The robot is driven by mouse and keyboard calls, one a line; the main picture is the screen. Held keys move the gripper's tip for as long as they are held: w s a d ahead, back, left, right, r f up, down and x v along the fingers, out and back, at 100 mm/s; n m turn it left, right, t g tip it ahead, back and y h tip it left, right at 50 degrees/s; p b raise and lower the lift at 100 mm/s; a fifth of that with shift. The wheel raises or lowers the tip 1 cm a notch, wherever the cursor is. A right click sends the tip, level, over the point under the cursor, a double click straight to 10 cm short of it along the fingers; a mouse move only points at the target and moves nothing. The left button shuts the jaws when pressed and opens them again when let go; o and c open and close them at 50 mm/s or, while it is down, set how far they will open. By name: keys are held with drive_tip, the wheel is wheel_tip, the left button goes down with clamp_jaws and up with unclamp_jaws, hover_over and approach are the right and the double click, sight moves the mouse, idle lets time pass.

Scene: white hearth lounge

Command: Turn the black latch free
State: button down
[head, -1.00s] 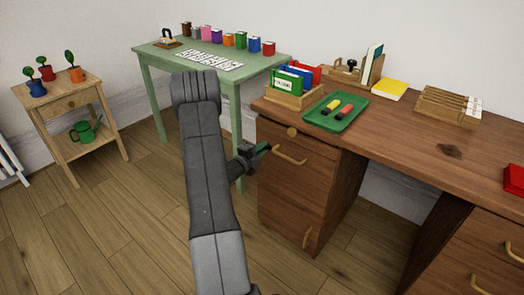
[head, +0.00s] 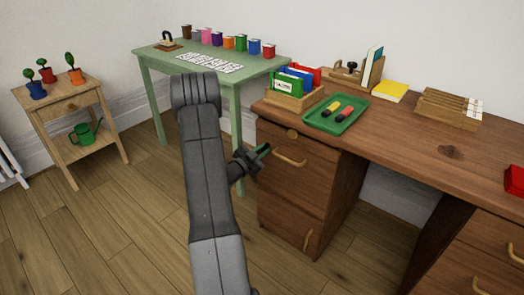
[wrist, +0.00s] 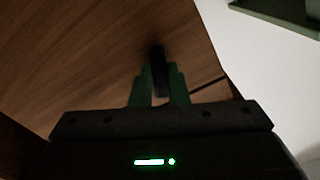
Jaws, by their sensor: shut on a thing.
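The black latch (wrist: 158,70) shows in the wrist view as a short dark bar against brown wood. It stands between the two green fingertips of my gripper (wrist: 159,84), which are closed on it from both sides. Its far end reaches a little past the fingertips, and its lower part is hidden between the fingers. In the head view my gripper (head: 264,151) is at the upper left of the wooden desk cabinet (head: 290,190), close to the upper drawer's brass handle. The latch cannot be made out there.
The desktop holds a green tray (head: 315,123) with a yellow and a red item, a wooden file box (head: 286,106) and a card rack (head: 449,116). A green table (head: 160,62) stands behind my arm.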

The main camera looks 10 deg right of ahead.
drive_tip(key=n+p, duration=0.1)
drive_tip(key=n, duration=0.4)
drive_tip(key=shift+n, duration=0.3)
idle(0.4)
drive_tip(key=c, duration=1.4)
unclamp_jaws()
drive_tip(key=p+v, duration=0.2)
drive_tip(key=v, duration=1.1)
drive_tip(key=shift+s+a, duration=0.25)
drive_tip(key=shift+a, duration=0.05)
